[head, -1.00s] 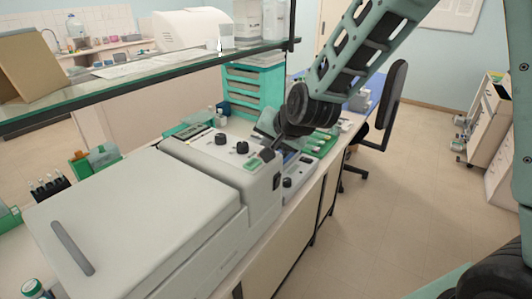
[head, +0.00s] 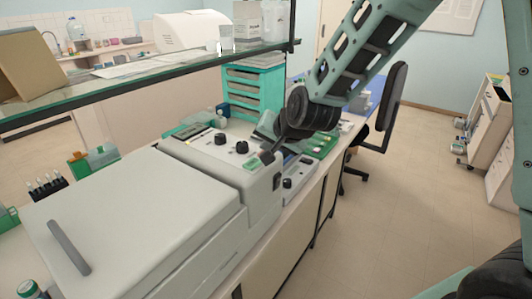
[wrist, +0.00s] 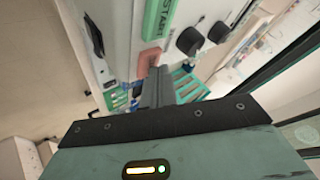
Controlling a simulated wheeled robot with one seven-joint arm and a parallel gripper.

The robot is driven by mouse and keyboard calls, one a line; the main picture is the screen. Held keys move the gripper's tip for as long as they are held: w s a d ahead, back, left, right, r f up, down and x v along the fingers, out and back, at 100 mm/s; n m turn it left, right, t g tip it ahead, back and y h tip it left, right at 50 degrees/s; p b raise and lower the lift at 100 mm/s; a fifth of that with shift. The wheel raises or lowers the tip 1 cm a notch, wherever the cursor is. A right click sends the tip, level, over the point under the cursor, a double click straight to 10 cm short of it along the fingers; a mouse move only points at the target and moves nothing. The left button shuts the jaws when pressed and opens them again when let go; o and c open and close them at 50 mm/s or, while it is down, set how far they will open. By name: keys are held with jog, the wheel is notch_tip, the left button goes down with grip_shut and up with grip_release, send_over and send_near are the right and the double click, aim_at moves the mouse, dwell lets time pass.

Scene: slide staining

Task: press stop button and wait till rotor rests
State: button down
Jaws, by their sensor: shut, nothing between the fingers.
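The machine (head: 130,215) is a large pale grey unit with a flat closed lid and a raised control panel (head: 222,150) at its far end. Any rotor inside is hidden by the lid. In the wrist view a green START button (wrist: 163,20) sits beside a reddish, unlabelled button (wrist: 149,60), likely the stop button. My gripper (wrist: 157,72) is shut and empty, its tips at the reddish button's near edge; I cannot tell whether they touch or press it. In the head view my gripper (head: 268,155) is low over the panel's right corner.
Black knobs (head: 242,147) stand up from the panel near my gripper. A glass shelf (head: 130,85) runs above the bench behind the machine. A teal drawer unit (head: 253,95) and a green tray (head: 322,146) stand beyond.

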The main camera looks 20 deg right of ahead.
dwell(0.5)
jog(key=shift+r+p, duration=0.5)
jog(key=shift+r, duration=0.15)
notch_tip(320, 180, up, 5)
jog(key=p, duration=0.4)
dwell(0.6)
